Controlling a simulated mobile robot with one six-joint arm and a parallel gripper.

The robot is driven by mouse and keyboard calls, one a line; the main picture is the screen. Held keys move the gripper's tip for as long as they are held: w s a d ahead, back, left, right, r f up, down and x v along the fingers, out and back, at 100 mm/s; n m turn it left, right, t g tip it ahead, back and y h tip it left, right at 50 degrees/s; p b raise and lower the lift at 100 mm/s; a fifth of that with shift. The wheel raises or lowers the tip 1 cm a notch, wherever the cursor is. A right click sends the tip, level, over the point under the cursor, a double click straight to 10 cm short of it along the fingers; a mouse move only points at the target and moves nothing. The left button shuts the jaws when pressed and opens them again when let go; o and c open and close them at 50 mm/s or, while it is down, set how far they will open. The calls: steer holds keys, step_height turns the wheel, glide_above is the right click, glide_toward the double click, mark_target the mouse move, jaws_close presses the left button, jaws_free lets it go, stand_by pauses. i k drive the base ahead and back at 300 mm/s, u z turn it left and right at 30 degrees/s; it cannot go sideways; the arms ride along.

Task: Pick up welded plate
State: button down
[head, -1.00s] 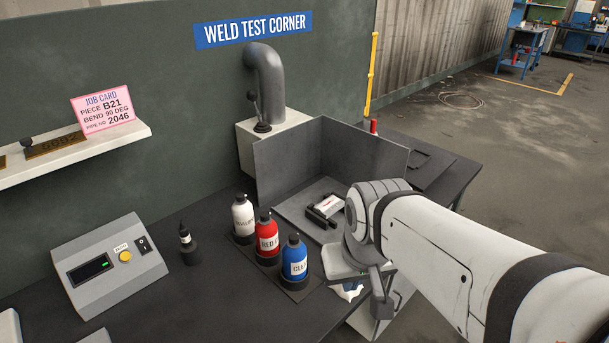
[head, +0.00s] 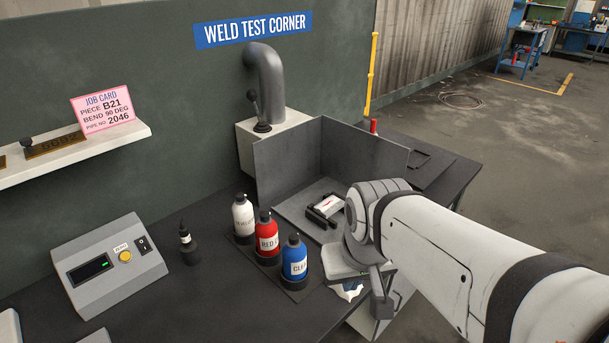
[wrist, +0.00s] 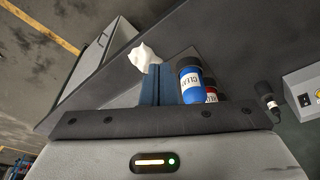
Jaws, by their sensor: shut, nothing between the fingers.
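A light plate with a red line across it (head: 328,204) lies inside the grey open-front booth (head: 290,165), beside a black block-like fixture (head: 322,217). I take it for the welded plate; I cannot tell whether it rests on the fixture. In the wrist view, the blue fingers of my gripper (wrist: 156,84) are together and empty. They point toward a crumpled white rag (wrist: 145,56), with the blue bottle (wrist: 191,82) just to their right. The plate does not show in the wrist view. In the head view my arm hides the fingers, in front of the booth.
White (head: 243,218), red (head: 267,240) and blue bottles stand in a row on a dark tray, close to my wrist. A small dark bottle (head: 188,245) and a grey meter box (head: 108,265) stand to the left. A bent extraction pipe (head: 268,80) rises behind the booth.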

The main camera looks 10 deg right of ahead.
mark_target(327, 207)
steer(key=u, duration=2.5)
steer(key=k, duration=1.4)
steer(key=z, duration=1.35)
steer(key=i, duration=1)
steer(key=z, duration=0.05)
